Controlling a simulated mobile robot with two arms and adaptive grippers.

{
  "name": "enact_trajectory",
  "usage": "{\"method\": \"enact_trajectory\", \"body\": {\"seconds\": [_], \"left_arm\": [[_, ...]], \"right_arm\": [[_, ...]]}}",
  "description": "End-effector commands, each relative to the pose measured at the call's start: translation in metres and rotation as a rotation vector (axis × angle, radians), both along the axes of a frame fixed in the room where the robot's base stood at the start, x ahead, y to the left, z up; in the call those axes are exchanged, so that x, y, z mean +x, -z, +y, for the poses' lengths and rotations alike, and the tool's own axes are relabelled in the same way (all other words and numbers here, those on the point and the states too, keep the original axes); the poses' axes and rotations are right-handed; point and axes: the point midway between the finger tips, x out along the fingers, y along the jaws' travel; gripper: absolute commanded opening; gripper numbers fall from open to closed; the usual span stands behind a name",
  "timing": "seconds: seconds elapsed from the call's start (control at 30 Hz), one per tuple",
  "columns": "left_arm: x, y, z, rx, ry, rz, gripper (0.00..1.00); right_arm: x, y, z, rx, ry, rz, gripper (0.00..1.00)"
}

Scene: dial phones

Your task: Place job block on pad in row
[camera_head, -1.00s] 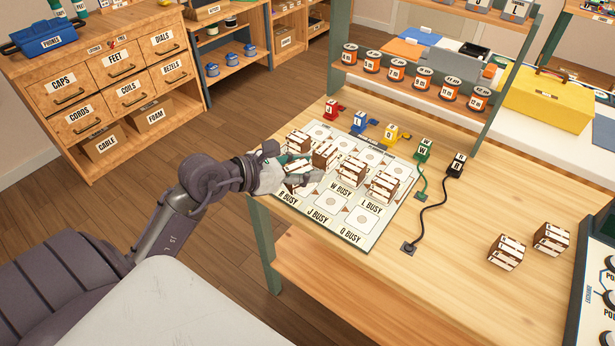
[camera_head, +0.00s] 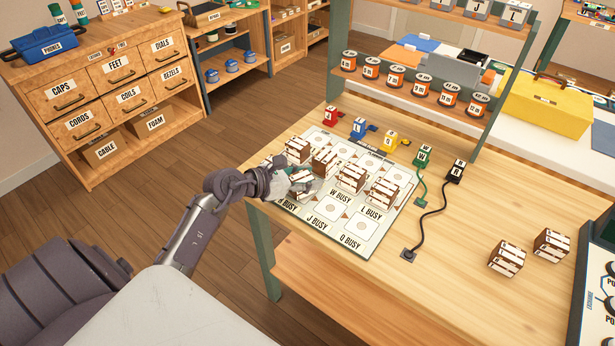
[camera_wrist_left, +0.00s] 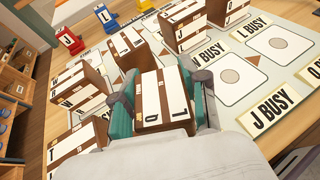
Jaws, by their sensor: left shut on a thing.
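My left gripper (camera_head: 300,184) is shut on a brown and white job block (camera_head: 303,187), low over the near left part of the pad board (camera_head: 372,238). In the left wrist view the held block (camera_wrist_left: 163,98) sits between the teal fingers, its lettered white face up. The board has pale pads with circles and labels such as W BUSY, J BUSY and O BUSY. Other job blocks stand in a row on it, among them one at the back left (camera_head: 297,150), one beside it (camera_head: 324,160), and two further right (camera_head: 350,177) (camera_head: 382,192). The gap beneath the held block is hidden.
Red (camera_head: 329,117), blue (camera_head: 359,128) and yellow (camera_head: 389,141) lettered pieces stand behind the board. Two loose blocks (camera_head: 506,258) (camera_head: 551,244) stand far right.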

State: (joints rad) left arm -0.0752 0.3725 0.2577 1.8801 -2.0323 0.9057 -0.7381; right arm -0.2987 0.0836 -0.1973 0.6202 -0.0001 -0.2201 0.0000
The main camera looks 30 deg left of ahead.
Motion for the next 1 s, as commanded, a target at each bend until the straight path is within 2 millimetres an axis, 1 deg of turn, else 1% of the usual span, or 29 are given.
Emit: {"method": "enact_trajectory", "body": {"seconds": [0.13,0.17,0.2,0.3,0.57,0.67,0.77,0.87,1.0], "left_arm": [[0.000,0.004,0.000,0.001,0.000,0.000,0.08],[0.000,0.003,0.000,0.000,0.000,0.001,0.47],[0.000,0.003,0.000,0.000,0.000,0.001,0.54],[0.000,0.003,0.000,0.000,0.000,0.001,0.69],[0.000,0.002,0.000,0.000,0.000,0.000,0.69],[0.000,-0.003,0.000,0.000,0.000,-0.001,0.69],[-0.010,-0.003,0.006,0.002,-0.001,0.001,0.69],[-0.026,-0.010,0.013,0.005,0.000,0.002,0.69],[-0.052,-0.021,0.026,0.005,0.001,0.004,0.69]], "right_arm": [[-0.001,0.003,0.001,0.001,0.000,0.001,0.81],[-0.001,0.003,0.001,0.001,-0.001,0.001,0.81],[-0.001,0.002,0.001,0.002,-0.001,0.001,0.81],[-0.001,0.002,0.003,0.004,-0.001,0.002,0.81],[-0.002,0.002,0.007,0.008,-0.002,0.003,0.81],[-0.002,-0.002,0.007,0.008,-0.002,0.003,0.81],[-0.002,0.001,0.007,0.008,-0.002,0.003,0.81],[-0.002,0.003,0.007,0.008,-0.002,0.003,0.81],[-0.002,0.006,0.007,0.007,-0.002,0.003,0.81]]}}
